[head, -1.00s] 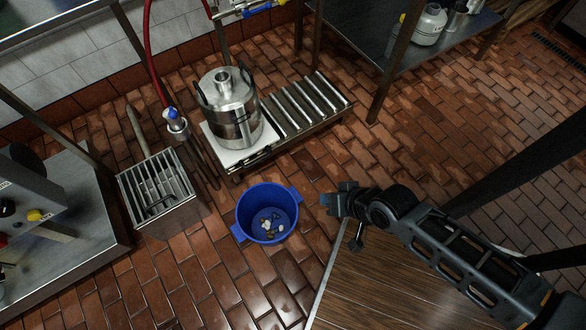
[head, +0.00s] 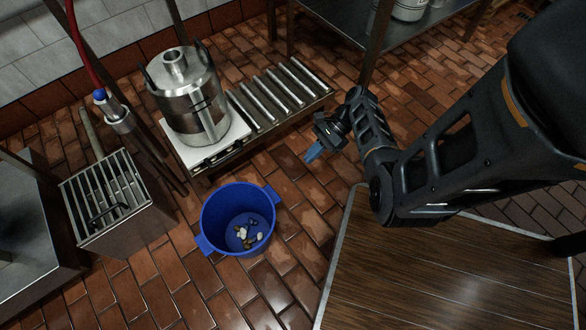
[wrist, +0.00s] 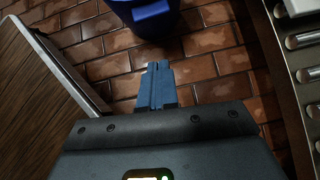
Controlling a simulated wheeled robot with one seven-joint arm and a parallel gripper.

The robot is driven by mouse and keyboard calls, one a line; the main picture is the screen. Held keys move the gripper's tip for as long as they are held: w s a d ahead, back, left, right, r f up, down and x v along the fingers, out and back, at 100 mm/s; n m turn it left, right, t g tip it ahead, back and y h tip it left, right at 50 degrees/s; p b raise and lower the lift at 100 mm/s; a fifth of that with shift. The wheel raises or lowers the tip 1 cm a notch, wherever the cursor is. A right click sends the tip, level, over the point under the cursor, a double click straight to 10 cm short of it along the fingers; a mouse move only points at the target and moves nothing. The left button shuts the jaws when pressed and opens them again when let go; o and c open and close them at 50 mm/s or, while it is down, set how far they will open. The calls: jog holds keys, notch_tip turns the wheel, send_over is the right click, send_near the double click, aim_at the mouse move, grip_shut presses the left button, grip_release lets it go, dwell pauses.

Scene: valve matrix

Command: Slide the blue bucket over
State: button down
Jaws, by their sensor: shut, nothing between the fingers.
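The blue bucket (head: 236,222) stands upright on the brick floor, with several small pale and dark pieces inside at its bottom. It has a handle tab on its left and another on its right. My gripper (head: 313,154) is shut and empty, up and to the right of the bucket, and apart from it. In the wrist view my shut blue fingers (wrist: 157,84) point toward the bucket (wrist: 146,14), which shows only in part at the top edge. Bare brick lies between the fingertips and the bucket.
A steel keg (head: 190,100) sits on a scale platform beside a roller conveyor (head: 278,94) behind the bucket. A slatted metal box (head: 106,195) stands to the left. A wooden platform (head: 425,270) lies at the lower right. Open brick floor lies in front of the bucket.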

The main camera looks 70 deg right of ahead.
aim_at(274, 191)
jog(key=shift+w+a+r+b+x, duration=0.3)
jog(key=shift+b+x, duration=0.55)
jog(key=shift+x, duration=1.2)
jog(key=shift+w+a+r+b+x, duration=0.15)
jog(key=shift+a+r+b+x, duration=0.2)
jog(key=shift+b+x, duration=1.15)
jog(key=shift+w+a+r+b+x, duration=0.25)
jog(key=shift+r+x, duration=0.15)
jog(key=shift+x, duration=2.2)
jog(key=shift+d, duration=0.1)
